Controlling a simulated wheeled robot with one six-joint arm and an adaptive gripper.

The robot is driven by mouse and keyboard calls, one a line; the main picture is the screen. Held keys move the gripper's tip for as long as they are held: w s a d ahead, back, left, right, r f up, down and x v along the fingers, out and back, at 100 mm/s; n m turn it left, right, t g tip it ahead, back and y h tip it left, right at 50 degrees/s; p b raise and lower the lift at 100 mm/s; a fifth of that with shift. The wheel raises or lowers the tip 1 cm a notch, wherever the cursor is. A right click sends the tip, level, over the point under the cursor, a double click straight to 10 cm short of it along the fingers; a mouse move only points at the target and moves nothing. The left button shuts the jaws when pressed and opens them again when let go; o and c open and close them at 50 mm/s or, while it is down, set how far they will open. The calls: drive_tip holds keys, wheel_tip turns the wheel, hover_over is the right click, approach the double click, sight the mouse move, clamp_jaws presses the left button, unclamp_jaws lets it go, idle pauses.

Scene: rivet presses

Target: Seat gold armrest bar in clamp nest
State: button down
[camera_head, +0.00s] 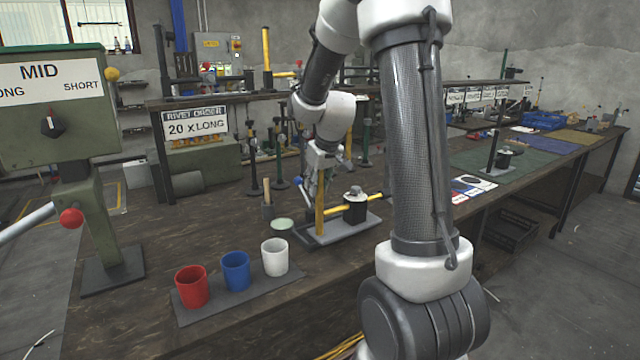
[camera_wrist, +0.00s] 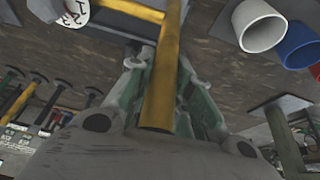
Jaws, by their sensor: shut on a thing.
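A gold bar (camera_head: 319,208) stands nearly upright under my gripper (camera_head: 322,172), its lower end close to a grey base plate (camera_head: 345,232). In the wrist view the gold bar (camera_wrist: 163,75) runs between the fingers of my gripper (camera_wrist: 160,68), which is shut on it. On the plate stands a black clamp block (camera_head: 355,210) with a grey top. A second gold bar (camera_head: 368,202) lies level through the block, and its near end meets or passes the upright bar. I cannot tell whether they touch. The fingertips are small and partly hidden in the head view.
Red (camera_head: 192,286), blue (camera_head: 235,270) and white (camera_head: 274,257) cups stand on a dark mat in front. A round pale-green-topped dish (camera_head: 282,226) sits left of the plate. A green press (camera_head: 62,110) stands at left. Bare bench lies around the cups.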

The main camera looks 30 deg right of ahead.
drive_tip(key=w, duration=0.6)
drive_tip(key=shift+w+a+f, duration=0.15)
drive_tip(key=shift+w+f, duration=0.05)
drive_tip(key=shift+f, duration=0.15)
drive_tip(key=shift+f, duration=0.15)
idle(0.3)
drive_tip(key=shift+f, duration=1.3)
idle(1.1)
drive_tip(key=c, duration=1.2)
unclamp_jaws()
drive_tip(key=shift+r, duration=0.1)
